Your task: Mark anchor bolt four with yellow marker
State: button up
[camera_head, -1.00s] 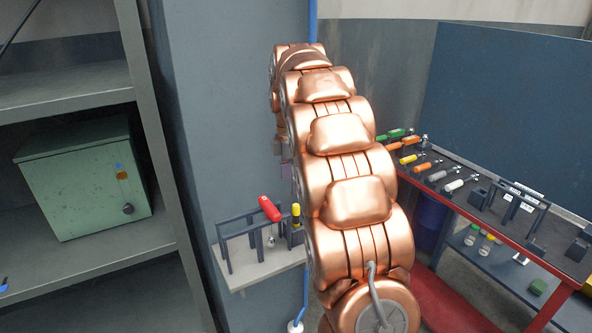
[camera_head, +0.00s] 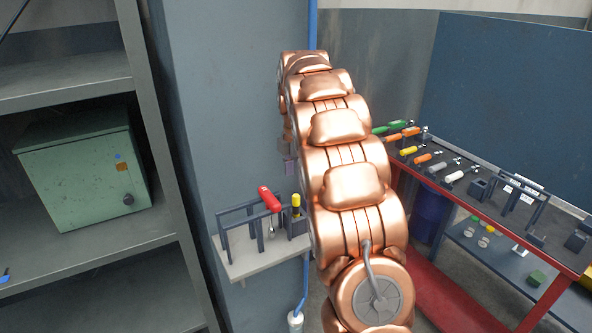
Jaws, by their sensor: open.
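A yellow-topped marker (camera_head: 296,205) stands upright in a small dark holder (camera_head: 297,225) on the wall shelf, just left of my copper arm. My gripper (camera_head: 287,156) is mostly hidden behind my arm; only a small grey and purplish part shows, above the shelf and the marker. It is open, and I see nothing held in it. No anchor bolt can be made out in this view.
A red-handled tool (camera_head: 269,199) hangs in a dark rack on the shelf (camera_head: 252,265). A red-edged bench (camera_head: 470,200) with several handled tools stands right. A green box (camera_head: 82,175) sits in the grey shelving at left.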

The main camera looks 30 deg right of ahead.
aim_at(296, 195)
notch_tip(296, 195, down, 2)
jog(key=shift+f, duration=0.1)
jog(key=shift+f+b, duration=1.55)
jog(key=shift+f, duration=0.95)
jog(key=shift+c, duration=0.4)
grip_shut()
jog(key=shift+r+p, duration=0.8)
jog(key=shift+r, duration=3.75)
